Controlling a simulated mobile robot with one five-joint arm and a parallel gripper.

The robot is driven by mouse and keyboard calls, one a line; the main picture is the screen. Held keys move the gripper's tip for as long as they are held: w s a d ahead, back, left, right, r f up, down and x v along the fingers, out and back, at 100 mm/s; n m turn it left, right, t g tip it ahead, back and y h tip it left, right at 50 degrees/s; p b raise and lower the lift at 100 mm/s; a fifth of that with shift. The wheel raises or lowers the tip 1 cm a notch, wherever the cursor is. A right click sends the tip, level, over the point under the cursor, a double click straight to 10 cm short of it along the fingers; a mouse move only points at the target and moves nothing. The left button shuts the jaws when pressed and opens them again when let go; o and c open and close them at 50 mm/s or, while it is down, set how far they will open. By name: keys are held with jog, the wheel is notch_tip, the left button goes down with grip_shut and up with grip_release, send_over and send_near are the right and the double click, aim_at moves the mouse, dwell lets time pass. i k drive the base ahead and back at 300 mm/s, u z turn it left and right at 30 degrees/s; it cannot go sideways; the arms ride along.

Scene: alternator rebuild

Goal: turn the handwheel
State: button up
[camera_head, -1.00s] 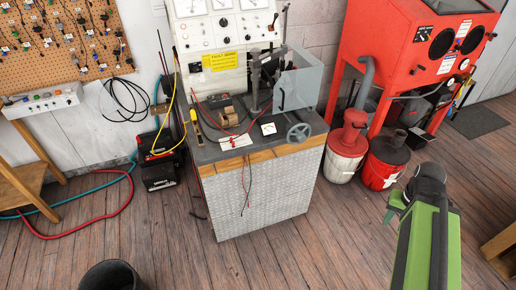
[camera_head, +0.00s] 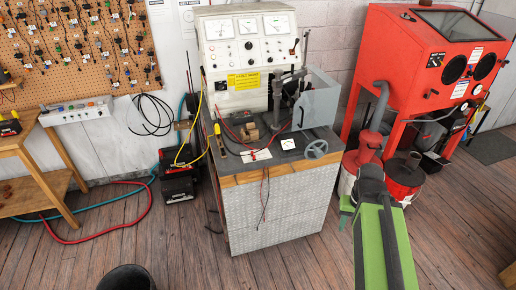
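The grey spoked handwheel (camera_head: 316,149) is at the front right corner of the test bench (camera_head: 270,177), just above the bench's wooden front edge. My green and black arm reaches in from the bottom right. Its far end, with the small green part of my gripper (camera_head: 346,208), is to the right of the bench and lower in the picture than the handwheel, apart from it. The fingertips are not clear, so I cannot tell whether it is open or shut.
A red blasting cabinet (camera_head: 424,62) stands at the right, with red and white buckets (camera_head: 404,176) below it. A black bin (camera_head: 127,278) is at the bottom left. A battery (camera_head: 178,184) and hoses lie left of the bench.

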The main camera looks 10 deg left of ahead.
aim_at(318, 154)
jog(key=u, duration=0.45)
jog(key=i, duration=1)
jog(key=u, duration=0.45)
jog(key=k, duration=1.25)
jog(key=u, duration=1.05)
jog(key=i, duration=1.45)
jog(key=z, duration=0.8)
jog(key=i, duration=0.85)
jog(key=z, duration=0.6)
